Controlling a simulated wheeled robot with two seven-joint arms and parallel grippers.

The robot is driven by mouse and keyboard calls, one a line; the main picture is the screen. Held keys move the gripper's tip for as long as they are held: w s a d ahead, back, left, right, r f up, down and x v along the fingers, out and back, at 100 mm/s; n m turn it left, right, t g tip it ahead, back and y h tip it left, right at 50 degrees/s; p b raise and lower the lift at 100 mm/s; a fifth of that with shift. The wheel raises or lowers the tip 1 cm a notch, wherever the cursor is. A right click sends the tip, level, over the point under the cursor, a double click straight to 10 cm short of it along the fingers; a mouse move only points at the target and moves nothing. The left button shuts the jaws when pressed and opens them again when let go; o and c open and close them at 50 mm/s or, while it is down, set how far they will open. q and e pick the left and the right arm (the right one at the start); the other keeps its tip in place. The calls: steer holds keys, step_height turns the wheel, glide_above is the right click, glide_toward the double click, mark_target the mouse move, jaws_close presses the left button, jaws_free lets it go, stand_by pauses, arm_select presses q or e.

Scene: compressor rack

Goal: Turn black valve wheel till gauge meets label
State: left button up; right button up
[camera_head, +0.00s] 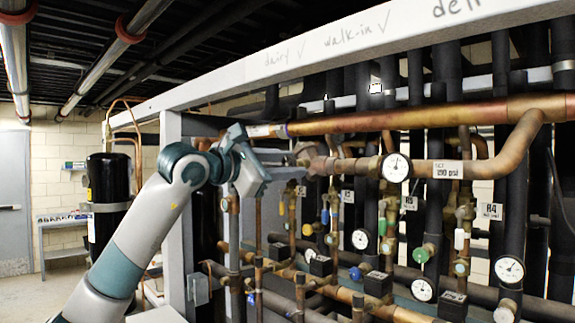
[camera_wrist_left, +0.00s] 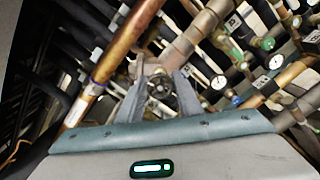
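The black valve wheel (camera_wrist_left: 160,86) shows in the left wrist view, facing my left gripper on a copper-brown valve body. In the head view this valve (camera_head: 306,154) is at the left end of the pipe that carries the gauge. My left gripper (camera_head: 296,168) is right at the valve. In the left wrist view its two fingers (camera_wrist_left: 161,90) are spread, one on each side of the wheel; I cannot tell whether they touch it. The round white gauge (camera_head: 396,167) is right of the valve. A white label (camera_head: 447,170) reading 190 psi is beside it. My right gripper is not in view.
A thick copper pipe (camera_head: 430,116) runs above the valve, under a white beam (camera_head: 340,42) with handwriting. Several pipes, small valves and other gauges (camera_head: 509,269) crowd below and right.

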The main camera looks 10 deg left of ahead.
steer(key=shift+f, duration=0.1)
arm_select(q)
steer(key=n+b, duration=0.1)
steer(key=b, duration=0.2)
steer(key=shift+f+n, duration=0.2)
steer(key=shift+n, duration=0.2)
steer(key=n+b, duration=0.6)
steer(key=b, duration=0.1)
steer(key=shift+n, duration=0.4)
steer(key=n+b, duration=0.3)
steer(key=n, duration=0.1)
steer(key=shift+a+r+b, duration=0.1)
steer(key=shift+b, duration=0.2)
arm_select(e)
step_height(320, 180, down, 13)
arm_select(q)
steer(key=shift+n, duration=0.5)
steer(key=shift+r+n+b, duration=0.15)
steer(key=shift+n+b, duration=0.45)
steer(key=shift+n, duration=0.1)
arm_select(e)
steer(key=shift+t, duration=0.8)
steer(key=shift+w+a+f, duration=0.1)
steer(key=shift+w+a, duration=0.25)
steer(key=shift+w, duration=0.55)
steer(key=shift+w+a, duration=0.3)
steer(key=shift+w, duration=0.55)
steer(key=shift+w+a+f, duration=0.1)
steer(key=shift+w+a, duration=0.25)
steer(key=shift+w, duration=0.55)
